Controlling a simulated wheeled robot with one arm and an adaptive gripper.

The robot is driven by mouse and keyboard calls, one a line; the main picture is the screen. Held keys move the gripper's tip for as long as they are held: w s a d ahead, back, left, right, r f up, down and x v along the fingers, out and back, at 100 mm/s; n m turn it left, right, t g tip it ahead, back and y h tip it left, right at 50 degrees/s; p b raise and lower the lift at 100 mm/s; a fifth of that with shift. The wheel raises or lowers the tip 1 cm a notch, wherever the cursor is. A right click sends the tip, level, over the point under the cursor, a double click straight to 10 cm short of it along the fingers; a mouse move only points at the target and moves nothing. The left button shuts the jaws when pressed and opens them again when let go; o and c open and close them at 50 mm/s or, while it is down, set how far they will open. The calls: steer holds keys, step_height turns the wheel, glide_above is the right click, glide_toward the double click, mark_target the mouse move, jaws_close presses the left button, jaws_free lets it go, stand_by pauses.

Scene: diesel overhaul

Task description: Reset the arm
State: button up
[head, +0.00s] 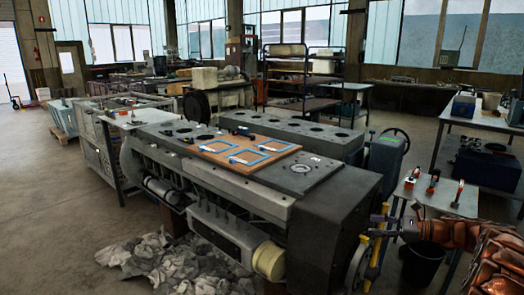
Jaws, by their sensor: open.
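My copper-coloured arm (490,255) enters at the lower right and reaches left. My gripper (376,225) is at its end, small and dark in the head view, beside the near right end of the engine block (335,215). Its fingers look open, with nothing seen between them. Yellow parts show right by the gripper; whether they touch it I cannot tell.
A wooden board (228,160) with several blue frames lies on the engine. A small table (448,190) with red-and-black tools stands close behind my arm, a black bucket (422,268) below. Crumpled rags (165,268) lie on the floor. Floor at left is clear.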

steer(key=s+a+r+n+g+h, duration=0.1)
steer(key=s+a+r+n+g, duration=0.2)
steer(key=a, duration=0.4)
steer(key=s+a+r+n+g, duration=0.1)
steer(key=s+a+r+n, duration=0.2)
steer(key=a, duration=0.5)
steer(key=s+a+r+n+g+h+p, duration=0.1)
steer(key=s+a+n+g+h, duration=0.1)
steer(key=s+a, duration=0.35)
steer(key=s+a+n+g+h, duration=0.1)
steer(key=s+a+n, duration=0.1)
steer(key=s, duration=0.6)
steer(key=s+a+r+n+g+h+p, duration=0.1)
steer(key=s+a+n+g+h, duration=0.15)
steer(key=s, duration=0.45)
steer(key=s+d+f+n+h, duration=0.1)
steer(key=s+d+n+h, duration=0.1)
steer(key=s, duration=0.6)
steer(key=s+d+f+n+h+p, duration=0.1)
steer(key=s+d+n+h, duration=0.1)
steer(key=s, duration=0.6)
steer(key=s+d+f+n+h, duration=0.2)
steer(key=s+n+h, duration=0.1)
steer(key=s, duration=0.5)
steer(key=shift+s+d+n+h+p, duration=0.3)
steer(key=shift+n+h, duration=0.05)
steer(key=shift+n, duration=0.5)
steer(key=shift+t, duration=0.25)
